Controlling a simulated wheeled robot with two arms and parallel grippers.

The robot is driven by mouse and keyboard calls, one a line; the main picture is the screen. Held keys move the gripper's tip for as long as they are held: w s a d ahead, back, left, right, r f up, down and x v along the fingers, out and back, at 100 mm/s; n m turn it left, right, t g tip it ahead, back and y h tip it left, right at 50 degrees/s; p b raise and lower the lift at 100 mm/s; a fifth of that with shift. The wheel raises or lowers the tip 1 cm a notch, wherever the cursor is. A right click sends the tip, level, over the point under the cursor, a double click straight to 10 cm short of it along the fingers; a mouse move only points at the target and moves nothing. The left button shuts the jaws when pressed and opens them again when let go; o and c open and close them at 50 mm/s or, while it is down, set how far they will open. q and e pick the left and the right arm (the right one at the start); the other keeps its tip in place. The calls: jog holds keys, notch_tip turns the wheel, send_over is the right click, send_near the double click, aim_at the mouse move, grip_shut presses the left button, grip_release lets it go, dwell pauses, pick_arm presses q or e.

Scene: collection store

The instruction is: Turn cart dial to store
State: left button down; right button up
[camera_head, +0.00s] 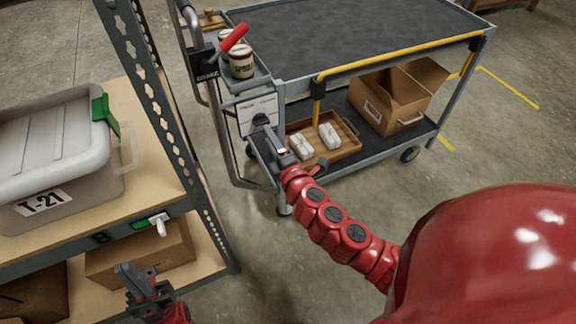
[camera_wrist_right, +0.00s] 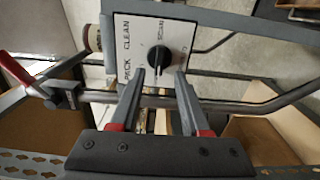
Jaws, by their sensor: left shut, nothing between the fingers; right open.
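The cart dial is a round black knob (camera_wrist_right: 160,60) on a white plate (camera_wrist_right: 128,38) at the cart's end. The plate carries the words PACK and CLEAN and a third word too small to read surely. I cannot tell which word the knob points to. In the head view the plate (camera_head: 250,109) shows, with the knob mostly hidden by my right gripper (camera_head: 266,140). In the right wrist view this gripper (camera_wrist_right: 168,76) is open, its fingertips in front of the knob's lower side; contact cannot be told. My left gripper (camera_head: 143,283) is shut and empty, low by the shelf.
The grey cart (camera_head: 283,84) has a red lever (camera_head: 234,38), cans (camera_head: 242,63), a wooden tray (camera_head: 340,149) and a cardboard box (camera_head: 392,100). A metal shelf rack (camera_head: 165,105) with a lidded bin (camera_head: 60,165) stands at left. Open floor lies right of the cart.

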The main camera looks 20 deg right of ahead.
jog(key=s+p, duration=0.2)
jog(key=s, duration=1.1)
jog(key=shift+d+p, duration=0.2)
jog(key=shift+p, duration=0.15)
